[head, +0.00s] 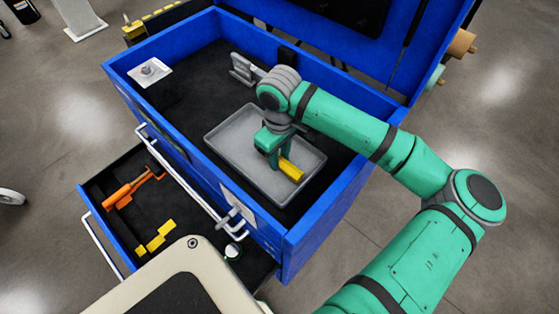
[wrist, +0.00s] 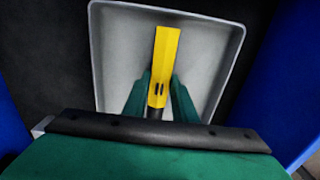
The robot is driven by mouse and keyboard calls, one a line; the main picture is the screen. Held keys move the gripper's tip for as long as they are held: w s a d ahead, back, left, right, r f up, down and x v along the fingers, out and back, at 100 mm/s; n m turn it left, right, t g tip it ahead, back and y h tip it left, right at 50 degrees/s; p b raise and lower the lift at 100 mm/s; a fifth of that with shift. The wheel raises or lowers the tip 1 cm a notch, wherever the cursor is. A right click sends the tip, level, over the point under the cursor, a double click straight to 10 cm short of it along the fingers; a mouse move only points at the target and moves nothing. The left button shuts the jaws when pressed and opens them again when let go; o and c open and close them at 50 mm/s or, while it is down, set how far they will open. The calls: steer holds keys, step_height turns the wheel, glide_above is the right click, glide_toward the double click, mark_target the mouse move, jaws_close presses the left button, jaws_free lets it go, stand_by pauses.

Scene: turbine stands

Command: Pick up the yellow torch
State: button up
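The yellow torch (head: 291,170) lies in a grey tray (head: 226,158) inside the blue tool chest. My gripper (head: 280,160) points down over the torch, with its green fingers around one end and the yellow end sticking out to the lower right. In the wrist view the torch (wrist: 164,65) runs up the middle between the two fingers (wrist: 157,90), one close along each side. Its near end is dark and partly hidden by my gripper. I cannot tell whether the fingers press on the torch or leave a thin gap.
The chest's blue walls (head: 200,128) surround the tray, and the raised lid (head: 400,30) stands behind. An open drawer (head: 100,200) at the lower left holds an orange tool (head: 125,192) and yellow pieces (head: 158,236). A grey metal part (head: 243,68) stands behind the tray.

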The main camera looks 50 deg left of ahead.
jaws_close()
steer(key=shift+r, duration=0.1)
steer(key=shift+r, duration=0.65)
steer(key=s+a+r, duration=0.7)
steer(key=s+r, duration=0.4)
steer(key=shift+s+a+r, duration=0.25)
steer(key=shift+s+a, duration=0.05)
steer(key=shift+a, duration=0.1)
steer(key=shift+o, duration=1.8)
jaws_free()
steer(key=shift+r, duration=0.1)
jaws_close()
